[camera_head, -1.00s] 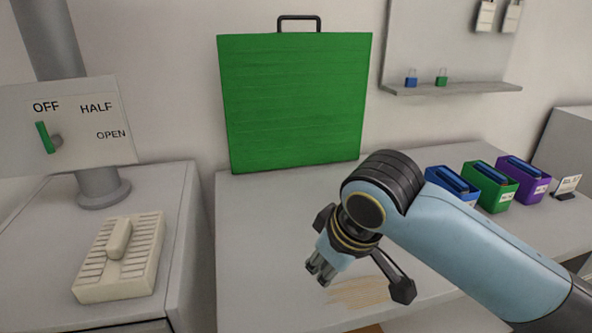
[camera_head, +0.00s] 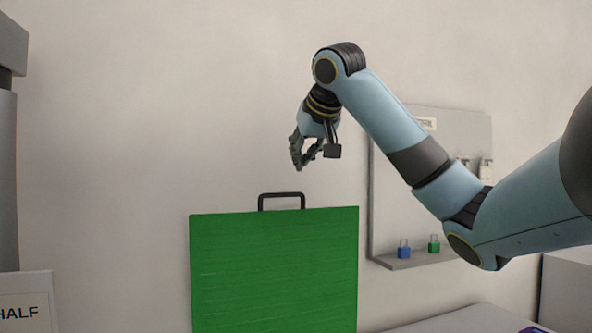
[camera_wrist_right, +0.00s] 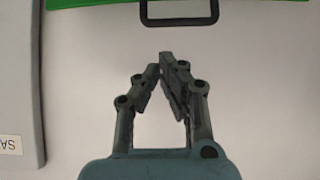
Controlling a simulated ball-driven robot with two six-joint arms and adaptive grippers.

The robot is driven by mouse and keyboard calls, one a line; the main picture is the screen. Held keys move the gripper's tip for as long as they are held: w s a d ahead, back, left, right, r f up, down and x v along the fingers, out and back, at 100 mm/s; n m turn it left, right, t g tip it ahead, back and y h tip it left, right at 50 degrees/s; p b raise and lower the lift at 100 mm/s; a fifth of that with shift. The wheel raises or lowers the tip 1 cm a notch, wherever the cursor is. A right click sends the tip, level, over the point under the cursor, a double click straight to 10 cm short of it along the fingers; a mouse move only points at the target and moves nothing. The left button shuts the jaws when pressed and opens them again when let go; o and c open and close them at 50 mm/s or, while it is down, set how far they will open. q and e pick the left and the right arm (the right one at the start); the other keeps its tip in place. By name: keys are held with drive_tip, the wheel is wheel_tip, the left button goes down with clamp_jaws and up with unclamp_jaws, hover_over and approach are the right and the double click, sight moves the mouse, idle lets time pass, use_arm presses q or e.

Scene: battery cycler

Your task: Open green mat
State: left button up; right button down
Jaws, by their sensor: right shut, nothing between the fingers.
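The green mat (camera_head: 274,270) stands upright against the wall as a flat square panel, with a black handle (camera_head: 281,195) on its top edge. Its lower part is cut off by the frame in the head view. My right gripper (camera_head: 297,166) is above the handle, apart from it, pointing down, shut and empty. In the right wrist view, the fingertips (camera_wrist_right: 163,58) are together, and the handle (camera_wrist_right: 180,22) and a strip of the green mat (camera_wrist_right: 90,3) show at the top edge. My left gripper is not in view.
A wall panel with a shelf (camera_head: 420,259) holding a blue padlock (camera_head: 404,249) and a green padlock (camera_head: 434,244) is to the right. A sign reading HALF (camera_head: 22,305) is at lower left.

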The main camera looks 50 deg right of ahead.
drive_tip(key=p+x, duration=0.1)
drive_tip(key=x, duration=0.7)
drive_tip(key=shift+w+d+f+p, duration=0.1)
drive_tip(key=shift+w+f+p, duration=0.15)
drive_tip(key=shift+p, duration=0.15)
drive_tip(key=shift+f, duration=0.1)
